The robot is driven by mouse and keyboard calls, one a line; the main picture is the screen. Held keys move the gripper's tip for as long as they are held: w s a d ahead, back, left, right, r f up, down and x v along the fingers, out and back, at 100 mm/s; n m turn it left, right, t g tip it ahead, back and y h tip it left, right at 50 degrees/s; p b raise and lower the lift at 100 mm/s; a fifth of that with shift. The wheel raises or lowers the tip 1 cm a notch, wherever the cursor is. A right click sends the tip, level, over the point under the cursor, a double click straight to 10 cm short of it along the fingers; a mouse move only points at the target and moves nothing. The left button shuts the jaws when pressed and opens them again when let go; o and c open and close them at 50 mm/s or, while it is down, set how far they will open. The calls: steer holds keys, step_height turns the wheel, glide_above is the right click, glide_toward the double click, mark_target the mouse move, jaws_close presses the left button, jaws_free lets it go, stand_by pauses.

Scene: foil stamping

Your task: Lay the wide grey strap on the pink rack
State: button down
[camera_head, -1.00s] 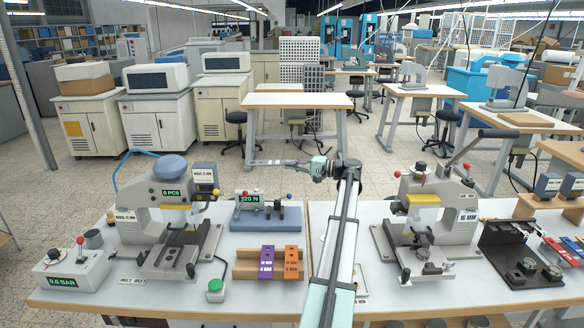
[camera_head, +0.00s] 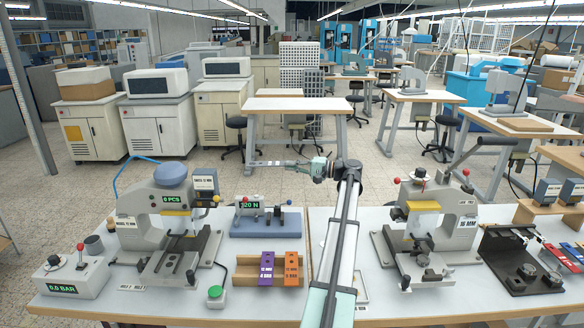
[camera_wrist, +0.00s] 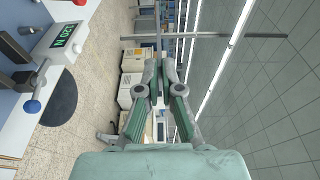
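I cannot make out a wide grey strap or a clearly pink rack in either view. A purple strap (camera_head: 267,268) and an orange strap (camera_head: 291,268) lie side by side on a tan rack (camera_head: 245,273) at the middle of the bench. My gripper (camera_head: 254,164) is held above and behind the bench, pointing left, away from the straps. In the wrist view my gripper (camera_wrist: 160,75) has its two fingers apart with a narrow empty gap. It holds nothing.
Presses stand at left (camera_head: 172,212) and right (camera_head: 433,220) on the white bench (camera_head: 400,300). A blue-based gauge (camera_head: 264,222) stands behind the rack. A black fixture (camera_head: 515,260) is at right, beside red and blue pieces (camera_head: 563,258). A green button (camera_head: 215,293) is near the front.

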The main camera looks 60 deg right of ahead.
steer(key=shift+r+p, duration=0.45)
steer(key=shift+r, duration=1.05)
steer(key=shift+r, duration=0.1)
